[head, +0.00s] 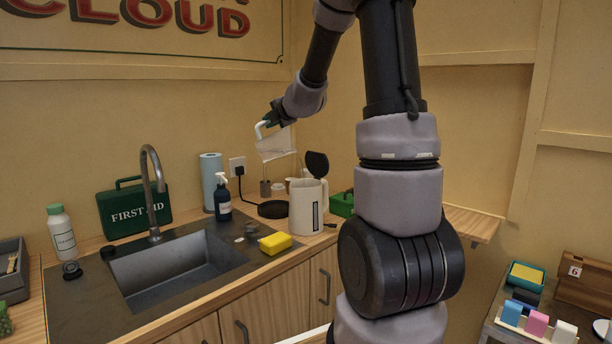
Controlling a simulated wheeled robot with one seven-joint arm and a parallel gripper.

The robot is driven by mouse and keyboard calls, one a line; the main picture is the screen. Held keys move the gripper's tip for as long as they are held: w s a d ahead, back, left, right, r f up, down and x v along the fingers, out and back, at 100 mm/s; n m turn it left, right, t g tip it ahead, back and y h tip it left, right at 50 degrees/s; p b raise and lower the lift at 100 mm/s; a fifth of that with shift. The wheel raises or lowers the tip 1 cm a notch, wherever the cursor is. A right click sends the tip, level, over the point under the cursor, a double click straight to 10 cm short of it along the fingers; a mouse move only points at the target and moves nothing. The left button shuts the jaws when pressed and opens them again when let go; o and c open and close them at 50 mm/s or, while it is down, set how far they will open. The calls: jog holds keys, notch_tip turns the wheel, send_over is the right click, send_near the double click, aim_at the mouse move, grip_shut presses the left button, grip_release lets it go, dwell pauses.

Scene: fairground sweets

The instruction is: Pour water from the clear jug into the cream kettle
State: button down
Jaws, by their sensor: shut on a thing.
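The clear jug (276,147) is in the air above the counter, a little left of and above the cream kettle (302,210). It looks tilted, and I cannot tell whether water is in it or flowing. My gripper (270,120) is shut on the jug's white handle, at the jug's upper left. The kettle stands upright on the counter beside its round black base (273,209). Its dark lid (317,164) is raised. The inside of the kettle is hidden from this view.
A yellow sponge (275,243), a dark soap bottle (222,196) and a blue paper roll (210,180) are left of the kettle. The sink (170,268) with its tall tap (153,185) is further left. A green basket (342,204) is right of the kettle, partly behind my arm.

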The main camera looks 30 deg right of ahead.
aim_at(262, 141)
jog(key=shift+d+r, duration=0.35)
jog(key=shift+d, duration=0.05)
jog(key=shift+s+d+r+m, duration=0.1)
jog(key=shift+d+r+m, duration=0.05)
jog(key=shift+d+m, duration=0.25)
dwell(0.5)
jog(key=shift+d+r+t+y, duration=0.1)
jog(key=shift+d+t+y, duration=0.2)
jog(key=a+f, duration=0.1)
jog(key=a+f+n+h, duration=0.1)
jog(key=a, duration=0.1)
jog(key=a+f+n+g, duration=0.1)
jog(key=shift+w+a, duration=0.15)
jog(key=shift+w, duration=0.1)
jog(key=shift+a+f+n+h, duration=0.3)
jog(key=shift+f+h, duration=0.1)
jog(key=shift+h, duration=0.1)
jog(key=shift+d, duration=0.2)
jog(key=shift+f, duration=0.1)
